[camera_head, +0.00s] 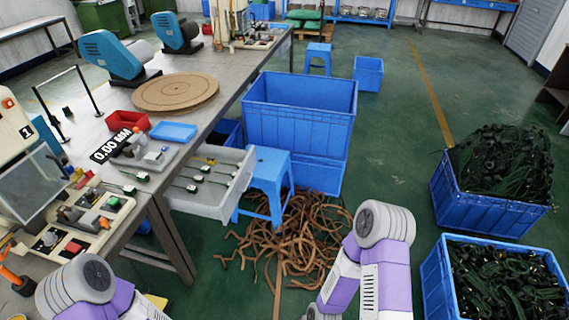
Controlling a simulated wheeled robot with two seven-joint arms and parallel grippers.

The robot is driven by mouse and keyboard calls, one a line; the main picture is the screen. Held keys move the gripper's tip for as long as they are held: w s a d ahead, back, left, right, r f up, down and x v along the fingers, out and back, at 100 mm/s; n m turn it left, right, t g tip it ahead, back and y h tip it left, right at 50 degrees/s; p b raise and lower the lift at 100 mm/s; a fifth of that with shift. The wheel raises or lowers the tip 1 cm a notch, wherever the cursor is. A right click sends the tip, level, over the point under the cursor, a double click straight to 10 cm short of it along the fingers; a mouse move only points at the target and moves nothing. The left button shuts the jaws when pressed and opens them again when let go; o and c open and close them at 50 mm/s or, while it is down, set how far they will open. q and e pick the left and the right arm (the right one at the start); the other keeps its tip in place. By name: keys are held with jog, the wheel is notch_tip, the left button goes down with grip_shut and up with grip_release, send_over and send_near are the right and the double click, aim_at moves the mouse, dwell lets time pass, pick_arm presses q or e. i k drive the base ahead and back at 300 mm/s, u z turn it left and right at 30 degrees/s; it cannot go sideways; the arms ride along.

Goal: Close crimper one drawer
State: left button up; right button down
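The drawer (238,197) is a light grey tray pulled out from under the table's right edge, in the left middle of the head view. Several green-and-white cable ends lie inside it. Crimper one (18,125) is a cream machine with a black "1" label at the far left, partly cut off by the picture's edge. My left arm shows at the bottom left and my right arm at the bottom centre, both well short of the drawer. Neither gripper can be seen.
A blue stool (268,178) stands close to the drawer's right end. Behind it is a large blue crate (300,125). Brown strips (290,240) are heaped on the floor. Blue crates of dark cables (475,212) stand at the right. The table (165,195) fills the left.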

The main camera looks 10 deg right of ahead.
aim_at(209, 196)
jog(key=u, duration=0.05)
jog(key=i, duration=1.3)
jog(key=u, duration=0.7)
